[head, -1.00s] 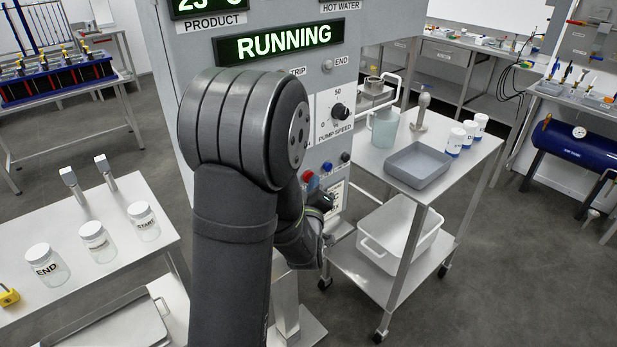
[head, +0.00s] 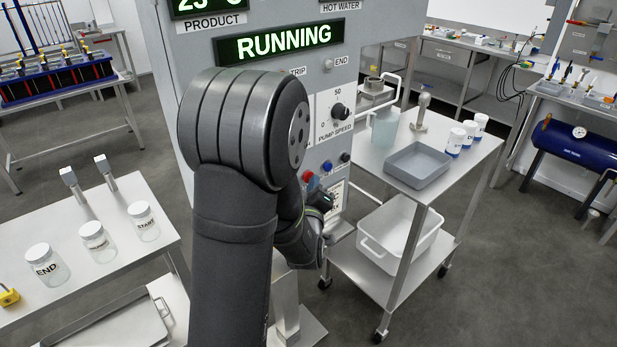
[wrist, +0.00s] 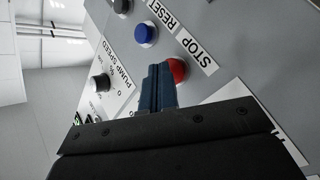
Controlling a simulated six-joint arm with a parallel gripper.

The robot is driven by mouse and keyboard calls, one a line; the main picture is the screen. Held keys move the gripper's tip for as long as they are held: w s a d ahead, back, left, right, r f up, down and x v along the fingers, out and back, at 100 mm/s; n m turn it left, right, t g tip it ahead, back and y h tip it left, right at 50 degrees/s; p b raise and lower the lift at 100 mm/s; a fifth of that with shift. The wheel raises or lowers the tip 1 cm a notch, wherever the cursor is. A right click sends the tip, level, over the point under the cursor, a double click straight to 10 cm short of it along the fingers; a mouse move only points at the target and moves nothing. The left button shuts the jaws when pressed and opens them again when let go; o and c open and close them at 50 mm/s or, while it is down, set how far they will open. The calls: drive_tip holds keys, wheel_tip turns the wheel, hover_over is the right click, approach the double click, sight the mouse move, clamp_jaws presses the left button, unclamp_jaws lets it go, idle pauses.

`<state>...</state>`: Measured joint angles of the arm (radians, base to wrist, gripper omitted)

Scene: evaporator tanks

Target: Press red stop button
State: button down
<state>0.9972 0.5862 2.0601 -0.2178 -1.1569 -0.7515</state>
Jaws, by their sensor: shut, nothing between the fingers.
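The red stop button (wrist: 179,70) is a round red cap on the grey panel, beside the STOP label (wrist: 195,53) in the wrist view. My gripper (wrist: 158,70) is shut and empty. Its dark blue fingertips overlap the left part of the red button in the wrist view, and I cannot tell whether they touch it. In the head view a red button (head: 308,177) shows just right of my arm, and my fingertips are hidden there. The display (head: 284,41) on the panel reads RUNNING.
A blue button (wrist: 146,33) with a RESET label and a black pump speed knob (wrist: 99,82) sit near the red button. A steel cart (head: 440,190) with a grey tray (head: 418,165) stands right of the panel. A table with labelled jars (head: 96,240) stands left.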

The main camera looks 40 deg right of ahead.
drive_tip(key=shift+w, duration=0.1)
idle(0.4)
drive_tip(key=shift+w, duration=0.35)
idle(0.3)
drive_tip(key=shift+s, duration=0.35)
drive_tip(key=s, duration=0.6)
idle(0.3)
idle(0.5)
